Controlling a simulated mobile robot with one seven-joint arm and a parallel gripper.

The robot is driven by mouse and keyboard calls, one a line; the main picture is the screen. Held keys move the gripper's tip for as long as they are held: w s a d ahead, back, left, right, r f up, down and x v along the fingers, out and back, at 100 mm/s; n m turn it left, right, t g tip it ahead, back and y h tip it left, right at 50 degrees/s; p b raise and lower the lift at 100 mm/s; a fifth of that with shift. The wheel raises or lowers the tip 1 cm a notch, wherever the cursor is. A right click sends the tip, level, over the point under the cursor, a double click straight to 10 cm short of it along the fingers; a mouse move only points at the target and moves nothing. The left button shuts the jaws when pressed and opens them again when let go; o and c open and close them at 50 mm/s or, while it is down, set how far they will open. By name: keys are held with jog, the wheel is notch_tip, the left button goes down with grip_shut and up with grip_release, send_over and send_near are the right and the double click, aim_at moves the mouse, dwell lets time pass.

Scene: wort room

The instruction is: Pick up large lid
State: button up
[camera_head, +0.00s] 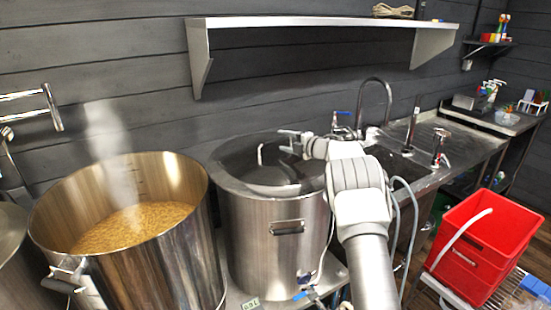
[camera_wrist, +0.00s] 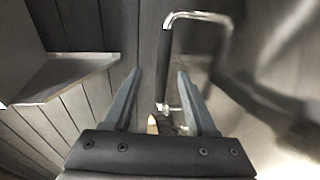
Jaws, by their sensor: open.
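The large lid (camera_head: 272,188) appears as a dark, shiny steel disc at the top of the middle steel pot, with a pale curved handle (camera_head: 260,154) standing up from it. In the wrist view a bracket handle with a dark grip (camera_wrist: 165,62) and chrome ends shows ahead of a blurred steel surface. My gripper (camera_head: 284,140) is above the right back part of the lid, to the right of the handle, open and empty. In the wrist view the dark grip appears between the fingertips of my gripper (camera_wrist: 157,78); I cannot tell how far beyond them it is.
The middle pot (camera_head: 262,235) stands beside a larger open pot (camera_head: 165,265) of steaming grain at left. A wall shelf (camera_head: 320,22) hangs above. A sink counter (camera_head: 425,135) with a tall tap is at right, and a red crate (camera_head: 470,260) stands at the lower right.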

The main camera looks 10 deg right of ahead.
aim_at(276, 139)
jog(key=p+x, duration=0.1)
jog(key=x, duration=0.2)
jog(key=shift+a+f, duration=0.2)
jog(key=shift+a, duration=0.1)
jog(key=shift+p+x, duration=0.35)
jog(key=shift+x, duration=0.6)
jog(key=shift+d, duration=0.1)
grip_shut()
dwell(0.4)
jog(key=shift+r, duration=0.25)
